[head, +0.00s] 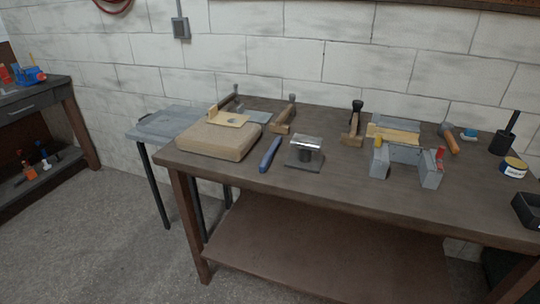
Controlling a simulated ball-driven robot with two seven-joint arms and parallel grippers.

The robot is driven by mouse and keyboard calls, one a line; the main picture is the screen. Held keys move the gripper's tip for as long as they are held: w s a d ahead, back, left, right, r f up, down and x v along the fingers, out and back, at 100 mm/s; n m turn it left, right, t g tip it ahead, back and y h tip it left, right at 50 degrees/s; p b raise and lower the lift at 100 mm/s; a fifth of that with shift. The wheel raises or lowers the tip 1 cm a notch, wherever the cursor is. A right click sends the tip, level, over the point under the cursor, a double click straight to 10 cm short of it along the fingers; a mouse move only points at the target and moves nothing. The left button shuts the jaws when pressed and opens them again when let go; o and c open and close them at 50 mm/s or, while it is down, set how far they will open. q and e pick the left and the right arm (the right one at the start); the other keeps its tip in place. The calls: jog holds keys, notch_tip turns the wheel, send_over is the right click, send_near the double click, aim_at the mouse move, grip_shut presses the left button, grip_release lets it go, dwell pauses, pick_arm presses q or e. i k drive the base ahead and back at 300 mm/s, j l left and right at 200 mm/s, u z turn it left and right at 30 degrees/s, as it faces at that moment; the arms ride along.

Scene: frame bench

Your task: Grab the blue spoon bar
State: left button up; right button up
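A blue bar (270,154), which looks like the blue spoon bar, lies on the dark workbench (345,185) near its front edge. It lies slanted, between a tan pad on its left and a small metal block on its right. Nothing covers it. Neither of my grippers shows in the head view.
The tan pad (214,143) carries a yellowish plate. The metal block on a plate (304,152) stands close right of the bar. Wooden-handled tools (283,118) lie behind. A grey fixture (405,162) stands farther right. The bench front between block and fixture is clear.

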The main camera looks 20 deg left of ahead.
aim_at(266, 161)
jog(key=i+u, duration=0.1)
jog(key=u, duration=0.55)
